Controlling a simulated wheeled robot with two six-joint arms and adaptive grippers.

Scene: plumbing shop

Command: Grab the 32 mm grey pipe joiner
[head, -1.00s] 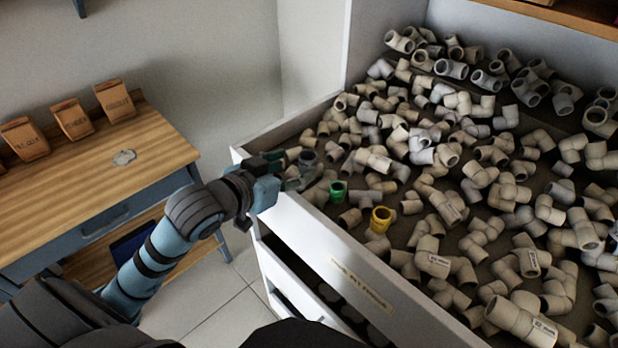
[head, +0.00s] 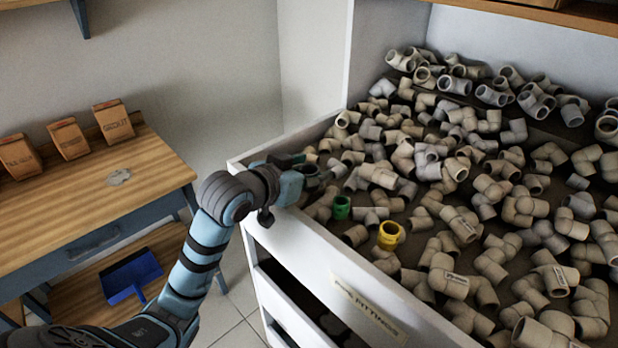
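Many pale grey and beige pipe fittings (head: 460,225) lie heaped in the white bin. Most are elbows, tees and short sleeves, and I cannot read a 32 mm size on any of them. My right gripper is not in view.
A green fitting (head: 341,207) and a yellow fitting (head: 390,235) lie near the bin's front wall (head: 330,270). A wooden bench (head: 85,205) with several brown bags (head: 68,139) stands left. A blue dustpan (head: 131,275) sits on its lower shelf. A shelf overhangs the bin's back.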

